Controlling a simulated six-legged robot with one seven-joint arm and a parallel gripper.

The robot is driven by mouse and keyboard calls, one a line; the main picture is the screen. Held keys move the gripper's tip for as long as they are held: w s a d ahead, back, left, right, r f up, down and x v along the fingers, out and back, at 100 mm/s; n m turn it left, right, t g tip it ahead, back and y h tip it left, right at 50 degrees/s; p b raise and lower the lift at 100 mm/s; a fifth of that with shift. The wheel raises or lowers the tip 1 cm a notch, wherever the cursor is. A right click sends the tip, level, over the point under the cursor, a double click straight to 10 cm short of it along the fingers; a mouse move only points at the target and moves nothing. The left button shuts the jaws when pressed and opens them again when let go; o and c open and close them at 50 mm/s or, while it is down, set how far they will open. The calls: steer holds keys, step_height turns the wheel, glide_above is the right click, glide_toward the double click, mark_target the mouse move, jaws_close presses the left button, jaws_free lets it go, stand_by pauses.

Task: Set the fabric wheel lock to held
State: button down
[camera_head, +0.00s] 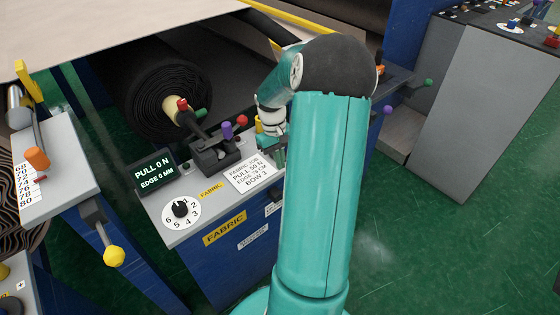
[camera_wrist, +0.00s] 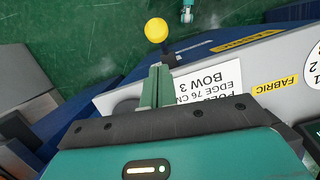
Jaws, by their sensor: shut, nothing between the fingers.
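The fabric console (camera_head: 180,222) stands at center, with a yellow FABRIC label, a numbered dial (camera_head: 180,209) and a white job card (camera_head: 250,173). I cannot tell which control is the wheel lock, and no "held" mark is readable. My gripper (camera_wrist: 160,72) is shut and empty, beside the card's edge. A yellow ball knob (camera_wrist: 156,30) on a dark stem lies just beyond the fingertips in the wrist view. My arm hides part of the console's right side.
A dark wrapped roll (camera_head: 165,88) lies behind the console. A display (camera_head: 155,173) reads PULL 0 N, EDGE 0 MM. A scale panel with an orange knob (camera_head: 37,158) and a yellow-knobbed lever (camera_head: 114,256) are at left. Grey cabinet (camera_head: 480,100) at right; green floor is open between.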

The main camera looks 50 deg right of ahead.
steer(key=x, duration=0.7)
steer(key=shift+f, duration=0.2)
